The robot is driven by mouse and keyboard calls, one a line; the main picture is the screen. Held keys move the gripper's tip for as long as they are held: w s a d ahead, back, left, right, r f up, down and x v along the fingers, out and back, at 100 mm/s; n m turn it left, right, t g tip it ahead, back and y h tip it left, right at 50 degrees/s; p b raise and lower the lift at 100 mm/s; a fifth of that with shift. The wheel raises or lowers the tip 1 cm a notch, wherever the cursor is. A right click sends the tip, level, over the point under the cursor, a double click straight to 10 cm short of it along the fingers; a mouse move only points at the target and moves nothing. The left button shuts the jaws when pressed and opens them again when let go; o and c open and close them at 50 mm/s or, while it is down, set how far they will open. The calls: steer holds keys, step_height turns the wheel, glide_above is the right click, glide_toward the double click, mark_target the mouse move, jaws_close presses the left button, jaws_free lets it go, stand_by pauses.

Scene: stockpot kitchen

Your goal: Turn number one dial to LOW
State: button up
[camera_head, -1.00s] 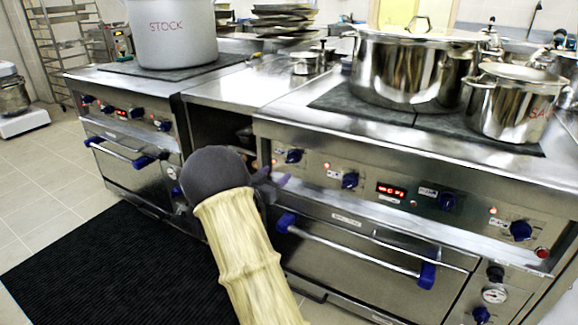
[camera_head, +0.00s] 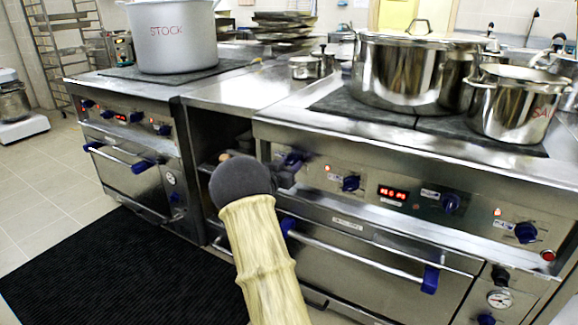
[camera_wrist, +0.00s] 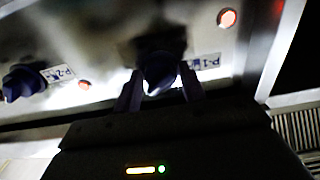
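The number one dial is a dark blue knob (camera_wrist: 160,70) on the steel stove front, beside a P-1 label (camera_wrist: 207,62) in the wrist view. My gripper (camera_wrist: 160,90) has its two dark fingers apart, one on each side of this knob. I see no clear contact between fingers and knob. In the head view my gripper (camera_head: 289,170) is at the left end of the right stove's control panel and mostly covers this dial. The dial's pointer and any LOW mark are too dark to read.
A second blue dial (camera_wrist: 22,82) with a P-2 label sits beside it, also in the head view (camera_head: 350,183). An oven handle (camera_head: 350,250) runs below the panel. A large pot (camera_head: 408,75) and a smaller pot (camera_head: 515,105) stand on top.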

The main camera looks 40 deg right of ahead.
steer(key=c, duration=0.5)
steer(key=shift+m, duration=0.4)
steer(key=m+b, duration=0.1)
steer(key=m, duration=0.4)
steer(key=shift+f+b, duration=0.15)
steer(key=shift+b, duration=0.25)
steer(key=m+b, duration=0.2)
steer(key=m, duration=0.3)
steer(key=o, duration=1)
steer(key=shift+c, duration=0.2)
